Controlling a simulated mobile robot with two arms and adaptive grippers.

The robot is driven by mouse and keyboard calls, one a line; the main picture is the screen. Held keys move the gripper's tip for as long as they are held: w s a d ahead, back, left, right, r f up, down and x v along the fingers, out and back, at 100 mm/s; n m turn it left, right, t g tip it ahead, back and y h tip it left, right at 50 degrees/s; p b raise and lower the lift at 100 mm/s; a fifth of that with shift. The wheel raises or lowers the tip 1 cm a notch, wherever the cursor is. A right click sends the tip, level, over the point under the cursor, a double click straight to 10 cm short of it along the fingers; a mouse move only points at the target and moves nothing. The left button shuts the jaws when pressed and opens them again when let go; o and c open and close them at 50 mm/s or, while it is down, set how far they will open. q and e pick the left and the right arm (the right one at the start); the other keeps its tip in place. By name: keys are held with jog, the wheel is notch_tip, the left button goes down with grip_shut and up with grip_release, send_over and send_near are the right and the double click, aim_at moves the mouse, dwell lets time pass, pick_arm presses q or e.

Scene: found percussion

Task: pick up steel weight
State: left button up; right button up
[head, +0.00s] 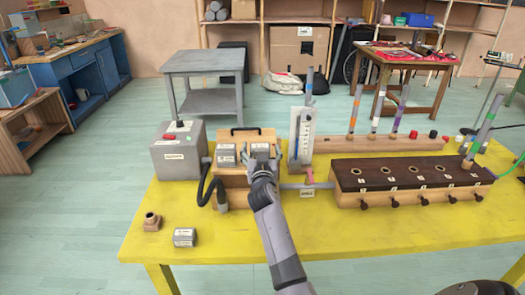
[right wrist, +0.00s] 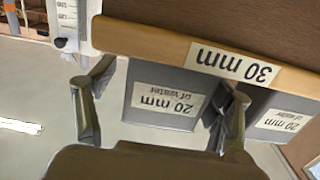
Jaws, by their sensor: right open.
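Grey steel weights with white labels are in the head view. One weight (head: 227,156) sits on the left of a wooden box (head: 236,182), another (head: 260,150) on its right, and a third (head: 184,238) lies on the yellow table. My right gripper (head: 264,163) is open at the right weight on the box. In the right wrist view, its fingers stand on either side of a weight (right wrist: 165,106) labelled "20 mm of water"; contact is unclear. A second weight (right wrist: 282,120) sits beside the right finger. My left gripper is not in view.
A grey metal box (head: 180,155) with a dark hose stands left of the wooden box. A white scale gauge (head: 301,135) and a dark-topped wooden chest (head: 405,178) stand to the right. The yellow table's (head: 200,262) front left is mostly clear, with a small brown fitting (head: 152,222).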

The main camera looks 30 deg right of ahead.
jog(key=shift+s+a+r, duration=0.35)
jog(key=shift+a+r, duration=0.1)
jog(key=shift+a, duration=0.05)
jog(key=shift+c, duration=0.4)
jog(key=shift+f, duration=0.1)
jog(key=c, duration=0.4)
jog(key=shift+d, duration=0.1)
jog(key=shift+c, duration=3.2)
jog(key=c, duration=0.3)
grip_shut()
jog(key=shift+r, duration=0.3)
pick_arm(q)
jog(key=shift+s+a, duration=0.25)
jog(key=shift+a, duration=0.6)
